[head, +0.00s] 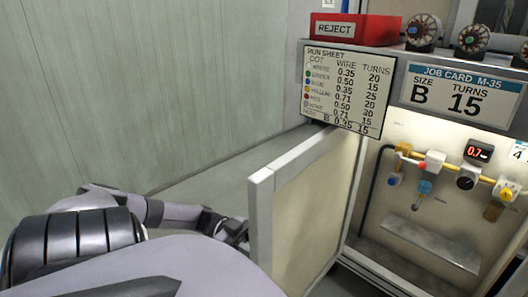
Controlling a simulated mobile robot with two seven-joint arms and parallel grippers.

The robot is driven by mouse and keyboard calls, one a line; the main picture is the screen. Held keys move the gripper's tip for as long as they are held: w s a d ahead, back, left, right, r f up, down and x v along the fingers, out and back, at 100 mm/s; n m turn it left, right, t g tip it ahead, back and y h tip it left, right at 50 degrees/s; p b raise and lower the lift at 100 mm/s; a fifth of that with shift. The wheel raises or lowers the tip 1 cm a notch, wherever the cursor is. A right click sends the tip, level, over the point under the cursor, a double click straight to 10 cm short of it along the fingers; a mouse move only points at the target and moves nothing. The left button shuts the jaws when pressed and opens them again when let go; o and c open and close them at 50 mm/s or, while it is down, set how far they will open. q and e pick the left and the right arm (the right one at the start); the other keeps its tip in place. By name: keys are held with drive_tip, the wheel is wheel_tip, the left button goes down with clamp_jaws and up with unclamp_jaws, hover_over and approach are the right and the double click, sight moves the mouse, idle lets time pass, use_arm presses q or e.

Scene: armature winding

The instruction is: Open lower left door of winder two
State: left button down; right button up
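A door (312,212) with a beige panel and pale grey frame stands swung out from the cabinet front. Its free edge points toward me, and the compartment to its right is exposed. My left arm comes in from the left, and its dark gripper (238,232) is at the left side of the door's free edge. The fingers are small and partly hidden by the door, so I cannot tell whether they are open, shut or touching it. No label naming winder two is readable. My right gripper is not in view.
The compartment holds yellow pipe fittings, a red 0.7 display (479,151) and a metal ledge (430,243). Above are a run sheet (343,88), job card M-35 (463,93), red REJECT bin (352,28) and several wound armatures (424,31). A pale wall (150,80) stands left; grey floor lies between.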

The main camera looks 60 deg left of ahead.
use_arm(q)
drive_tip(key=shift+s+a+f, duration=0.1)
drive_tip(key=shift+s+a, duration=0.05)
drive_tip(key=shift+a, duration=0.2)
drive_tip(key=c, duration=1)
unclamp_jaws()
drive_tip(key=shift+a, duration=0.1)
drive_tip(key=v, duration=0.7)
drive_tip(key=shift+b, duration=0.45)
